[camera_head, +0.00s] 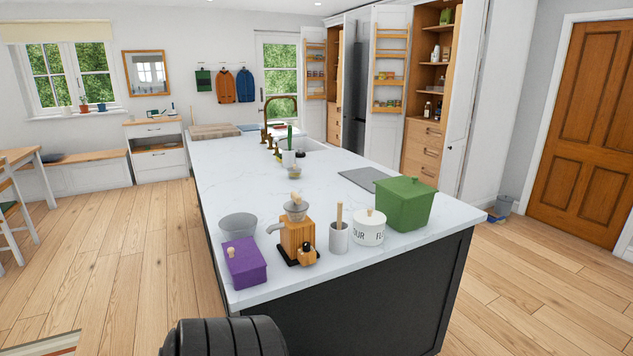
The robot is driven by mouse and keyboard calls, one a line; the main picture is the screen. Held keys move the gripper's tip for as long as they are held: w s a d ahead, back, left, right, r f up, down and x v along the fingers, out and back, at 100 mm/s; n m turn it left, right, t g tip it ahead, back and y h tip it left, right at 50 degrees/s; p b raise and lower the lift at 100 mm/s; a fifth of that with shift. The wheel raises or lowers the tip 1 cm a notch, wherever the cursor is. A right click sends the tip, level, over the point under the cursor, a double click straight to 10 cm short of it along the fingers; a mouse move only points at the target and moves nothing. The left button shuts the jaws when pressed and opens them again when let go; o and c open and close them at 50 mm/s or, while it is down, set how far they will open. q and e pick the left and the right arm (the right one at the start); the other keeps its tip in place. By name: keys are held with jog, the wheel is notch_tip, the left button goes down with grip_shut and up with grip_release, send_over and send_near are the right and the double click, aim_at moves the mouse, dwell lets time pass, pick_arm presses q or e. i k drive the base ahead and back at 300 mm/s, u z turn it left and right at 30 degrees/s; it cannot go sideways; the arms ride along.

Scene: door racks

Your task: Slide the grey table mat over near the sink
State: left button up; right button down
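The grey table mat (361,179) lies flat on the white island worktop, near its right edge and behind the green box. The green box hides part of its front right corner. The sink (312,145) is set into the worktop farther back, with a brass tap (267,122) on its left side. The mat is apart from the sink, with bare worktop between them. Neither gripper is in view. A dark ribbed part of my own body shows at the bottom edge.
A green lidded box (404,205), a white flour pot (369,228), a utensil pot (339,239), a wooden coffee grinder (297,236), a grey bowl (239,227) and a purple box (245,263) crowd the worktop's near end. The middle of the worktop (250,185) is clear. Open floor surrounds the island.

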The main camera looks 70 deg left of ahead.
aim_at(364, 177)
jog(key=u, duration=0.25)
jog(key=i, duration=2.65)
jog(key=u, duration=0.9)
jog(key=i, duration=1)
jog(key=u, duration=3.2)
